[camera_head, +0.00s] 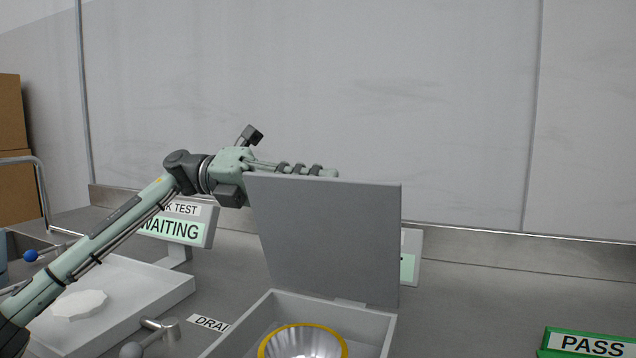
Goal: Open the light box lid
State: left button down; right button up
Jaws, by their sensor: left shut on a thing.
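The light box (375,315) stands at the lower middle, a grey open-topped box with its front cut off by the picture edge. Its flat grey lid (330,240) stands nearly upright at the back of the box. A metal cup with a yellow rim (303,343) sits inside the box. My left gripper (318,171) reaches in from the left at the lid's top edge and is shut on the lid; the lid hides part of its fingers. My right gripper is not in view.
A white tray (165,290) with a pale wavy-edged disc (80,304) lies at the left. A sign reading "WAITING" (175,228) stands behind it. Another sign (411,255) is partly hidden behind the lid. A green "PASS" bin (553,343) is at lower right; the counter between is clear.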

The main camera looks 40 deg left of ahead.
pick_arm(q)
jog(key=c, duration=1.6)
grip_release()
jog(key=shift+f, duration=0.1)
jog(key=v, duration=1.2)
